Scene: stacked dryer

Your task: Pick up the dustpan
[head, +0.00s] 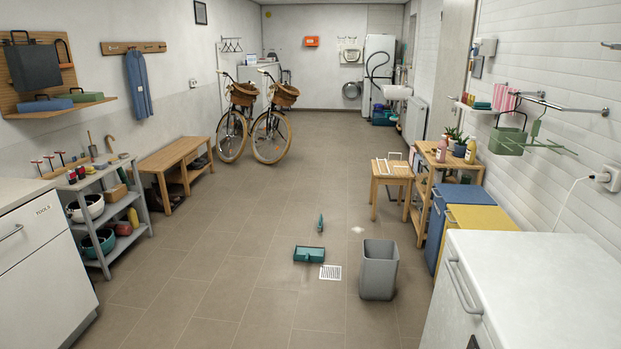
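The dustpan (309,255) is teal and lies on the tiled floor near the middle of the head view, beside a white floor drain. A small upright teal piece (320,223) stands just behind it. I cannot tell whether this is a separate brush or something else. Neither of my grippers can be made out in the head view, and nothing is touching the dustpan.
A grey bin (379,270) stands right of the drain (331,272). A white counter (540,285) fills the lower right, a white drawer cabinet (40,255) the lower left. A grey shelf (148,205) and wooden bench (172,158) line the left wall. The central floor is open.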

